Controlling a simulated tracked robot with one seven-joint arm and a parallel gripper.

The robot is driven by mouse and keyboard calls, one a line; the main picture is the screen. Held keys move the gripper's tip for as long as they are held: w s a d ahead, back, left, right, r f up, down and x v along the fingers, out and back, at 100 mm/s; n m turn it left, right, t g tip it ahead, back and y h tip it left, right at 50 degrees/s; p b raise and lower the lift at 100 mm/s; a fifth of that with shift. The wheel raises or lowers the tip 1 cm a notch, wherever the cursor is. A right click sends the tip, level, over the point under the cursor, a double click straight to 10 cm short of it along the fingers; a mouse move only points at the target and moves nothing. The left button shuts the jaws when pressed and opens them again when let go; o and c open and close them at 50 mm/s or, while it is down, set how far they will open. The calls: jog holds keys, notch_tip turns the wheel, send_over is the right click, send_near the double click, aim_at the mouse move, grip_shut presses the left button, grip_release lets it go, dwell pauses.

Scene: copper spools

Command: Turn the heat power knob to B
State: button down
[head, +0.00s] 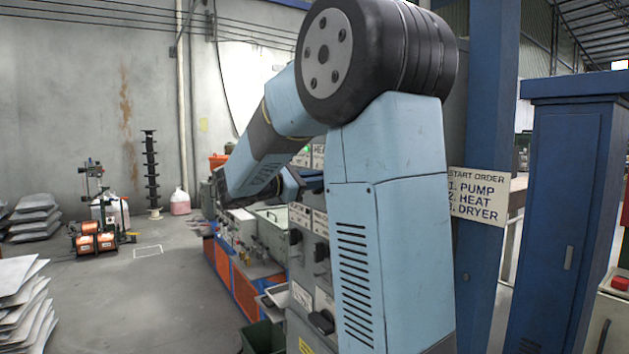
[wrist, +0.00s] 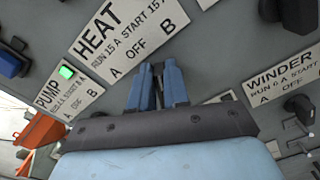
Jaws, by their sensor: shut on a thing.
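The HEAT label (wrist: 125,40), marked A, OFF and B, shows tilted in the wrist view. My gripper (wrist: 157,72) is just below its OFF mark, with its two blue fingers close together and shut on the heat power knob. The knob is almost wholly hidden by the fingers, so I cannot tell which mark it points to. In the head view my arm covers most of the grey control panel (head: 300,262), and the fingertips are hidden there.
In the wrist view a PUMP label (wrist: 70,92) has a lit green lamp (wrist: 66,72), and a WINDER label (wrist: 285,75) has a black knob (wrist: 299,108). A START ORDER sign (head: 476,196) hangs on a blue post. The floor at left is open, with stacked sacks (head: 20,310).

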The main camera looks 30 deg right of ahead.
jog(key=shift+s+d+f+m, duration=0.1)
jog(key=shift+s+m, duration=0.05)
jog(key=shift+m, duration=0.65)
jog(key=shift+s+d+f+m, duration=0.1)
jog(key=shift+m, duration=0.7)
jog(key=c, duration=1.1)
grip_release()
jog(key=shift+a, duration=0.15)
jog(key=a, duration=1.3)
jog(key=shift+s+a, duration=0.2)
jog(key=shift+a, duration=0.15)
jog(key=shift+f, duration=0.1)
